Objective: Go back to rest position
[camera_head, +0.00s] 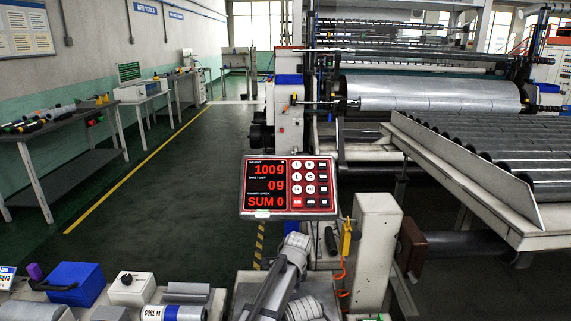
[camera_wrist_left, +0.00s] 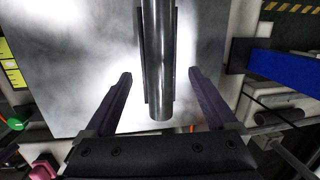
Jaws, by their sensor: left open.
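My left gripper (camera_wrist_left: 160,73) shows in the left wrist view with its two dark fingers spread apart. A shiny metal bar (camera_wrist_left: 158,60) reaches down between the fingers, over a grey metal plate (camera_wrist_left: 85,50). A gap shows on both sides of the bar, and the fingers do not close on it. I cannot make out the left gripper in the head view. My right gripper is in neither view.
The scale display (camera_head: 289,185) reads 100g, 0g and SUM 0. A blue box (camera_head: 78,284) and a white box with a black knob (camera_head: 131,289) sit at lower left. A white post (camera_head: 375,250) stands right of centre. The aisle floor (camera_head: 160,220) is clear.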

